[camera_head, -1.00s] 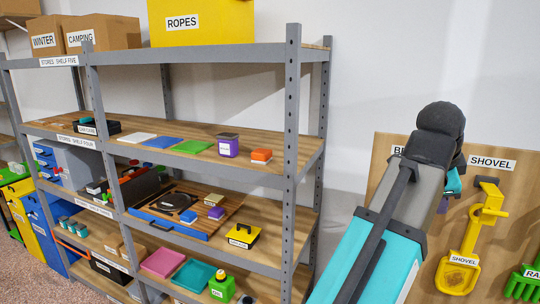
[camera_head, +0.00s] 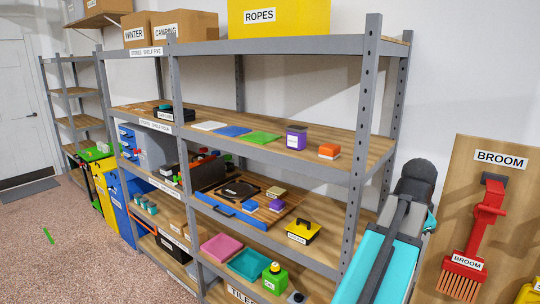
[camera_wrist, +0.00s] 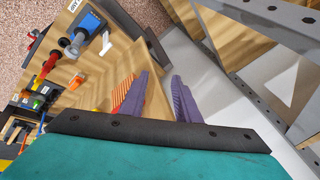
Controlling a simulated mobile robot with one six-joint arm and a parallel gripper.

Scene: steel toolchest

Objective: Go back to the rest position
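My gripper (camera_wrist: 161,80) shows in the wrist view as two purple fingers standing apart, with nothing visible between them. Wood, a pale surface and floor lie beyond the fingertips. In the head view my turquoise and grey arm rises at the lower right, in front of the right end of the shelving. The gripper itself is hidden there behind the arm.
Steel shelving (camera_head: 362,130) with several loaded shelves fills the middle. A pegboard (camera_head: 520,225) with a red broom (camera_head: 484,215) stands right of my arm. A green piece (camera_head: 48,237) lies on open speckled floor at left, before a white door (camera_head: 20,110).

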